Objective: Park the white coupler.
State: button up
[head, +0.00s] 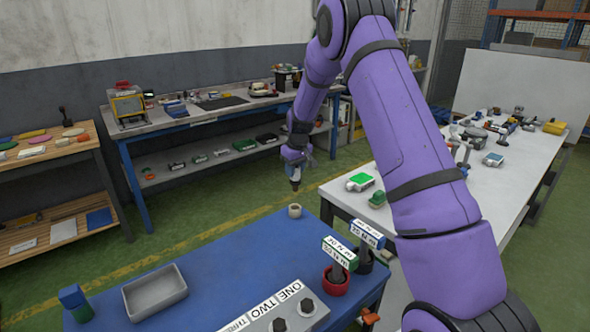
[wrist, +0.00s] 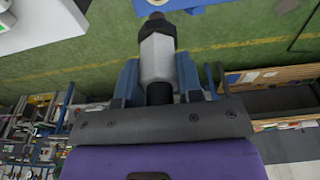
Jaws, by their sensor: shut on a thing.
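My gripper (head: 297,160) hangs at the end of the purple arm, above the far edge of the blue table (head: 225,265). It is shut on the white coupler (head: 295,173), which points downward with a dark tip. In the wrist view, the coupler (wrist: 157,58) shows a pale faceted middle and black ends between the blue fingers of my gripper (wrist: 158,80). A small beige cup (head: 295,211) stands on the table below the coupler, with a gap between them.
A white bench (head: 470,185) with tools stands right. Green floor lies beyond.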

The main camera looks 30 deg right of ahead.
aim_at(294, 183)
jog(key=shift+a+f, duration=0.1)
jog(key=shift+f, duration=2.75)
jog(key=shift+f, duration=2.15)
jog(key=o, duration=1.1)
jog(key=r, duration=0.3)
jog(key=s+r, duration=0.1)
jog(key=r, duration=0.6)
jog(key=shift+s+r, duration=0.3)
jog(key=shift+r, duration=0.05)
